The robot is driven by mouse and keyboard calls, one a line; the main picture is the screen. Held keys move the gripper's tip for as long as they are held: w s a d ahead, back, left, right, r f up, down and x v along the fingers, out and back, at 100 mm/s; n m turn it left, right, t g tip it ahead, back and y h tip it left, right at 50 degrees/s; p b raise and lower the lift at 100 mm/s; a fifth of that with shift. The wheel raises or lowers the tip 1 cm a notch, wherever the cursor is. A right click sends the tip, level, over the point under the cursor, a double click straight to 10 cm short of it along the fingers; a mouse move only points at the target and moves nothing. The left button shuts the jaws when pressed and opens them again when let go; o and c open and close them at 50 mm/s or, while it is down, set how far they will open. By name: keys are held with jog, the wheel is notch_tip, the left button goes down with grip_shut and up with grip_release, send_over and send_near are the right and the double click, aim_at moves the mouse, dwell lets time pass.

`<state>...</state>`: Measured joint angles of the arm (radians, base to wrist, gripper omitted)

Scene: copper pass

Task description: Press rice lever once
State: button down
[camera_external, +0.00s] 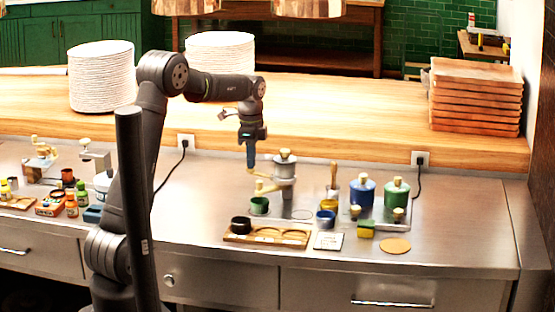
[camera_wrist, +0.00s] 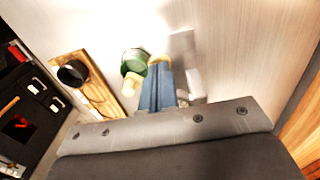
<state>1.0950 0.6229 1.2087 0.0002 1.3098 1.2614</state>
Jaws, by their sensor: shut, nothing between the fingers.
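A silver dispenser (camera_external: 285,172) with a cream knob on its lid stands on the steel counter; I take it for the rice dispenser. A pale lever with a round knob (camera_external: 260,187) sticks out from its left side. A green cup (camera_external: 259,206) sits below the lever. My gripper (camera_external: 251,168) points down with its blue fingers shut and empty, just above the lever. In the wrist view, the fingertips (camera_wrist: 158,66) are beside the green cup (camera_wrist: 133,61) and overlap a yellowish part. I cannot tell whether they touch the lever. The fingers hide part of the dispenser.
A wooden holder (camera_external: 290,241) with a black cup (camera_external: 241,225) lies in front. A raised wooden shelf (camera_external: 340,117) runs behind.

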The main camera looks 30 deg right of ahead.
jog(key=shift+f, duration=1.05)
jog(key=shift+r, duration=2)
jog(key=shift+r, duration=2.55)
